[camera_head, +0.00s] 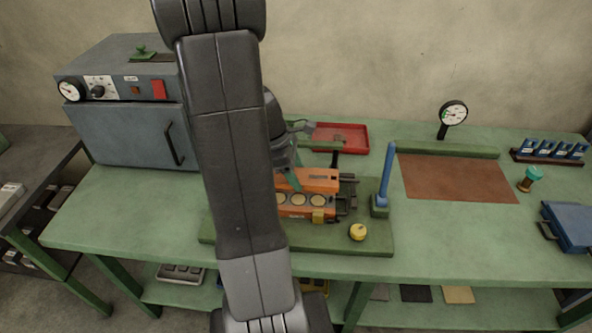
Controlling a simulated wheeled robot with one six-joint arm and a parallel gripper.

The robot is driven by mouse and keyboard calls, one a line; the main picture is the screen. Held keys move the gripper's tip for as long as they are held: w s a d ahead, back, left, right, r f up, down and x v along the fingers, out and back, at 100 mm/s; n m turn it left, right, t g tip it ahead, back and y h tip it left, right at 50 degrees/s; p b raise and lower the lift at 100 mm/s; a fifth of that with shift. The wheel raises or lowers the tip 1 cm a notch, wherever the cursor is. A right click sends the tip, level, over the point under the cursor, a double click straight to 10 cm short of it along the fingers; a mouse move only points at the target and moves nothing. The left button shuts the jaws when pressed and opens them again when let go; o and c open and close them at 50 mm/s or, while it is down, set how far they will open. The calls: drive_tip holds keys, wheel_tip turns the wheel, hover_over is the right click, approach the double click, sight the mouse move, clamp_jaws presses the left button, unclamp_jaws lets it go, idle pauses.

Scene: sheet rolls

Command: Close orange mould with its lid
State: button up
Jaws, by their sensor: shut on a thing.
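The orange mould (296,212) sits on a green base board (375,240) on the table, with pale round cavities showing along its top. Its orange lid (322,176) stands along the mould's back side, apart from the cavities, which are uncovered; I cannot tell its exact tilt. My gripper (293,182) is at the lid's left part, its green fingers reaching down there, and it is shut on the lid. My arm hides the left end of the mould and lid and most of the gripper.
A yellow knob (358,232) lies at the board's front right. A blue upright lever (385,178) stands at the board's right edge. A red tray (340,137) is behind. A grey oven (125,105) stands left; a brown mat (455,178) lies right.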

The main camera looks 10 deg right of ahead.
drive_tip(key=shift+f+b, duration=2.7)
drive_tip(key=shift+f, duration=0.9)
drive_tip(key=o, duration=1.7)
drive_tip(key=shift+c, duration=0.2)
drive_tip(key=p+v, duration=0.1)
drive_tip(key=v, duration=1.3)
drive_tip(key=shift+f, duration=0.1)
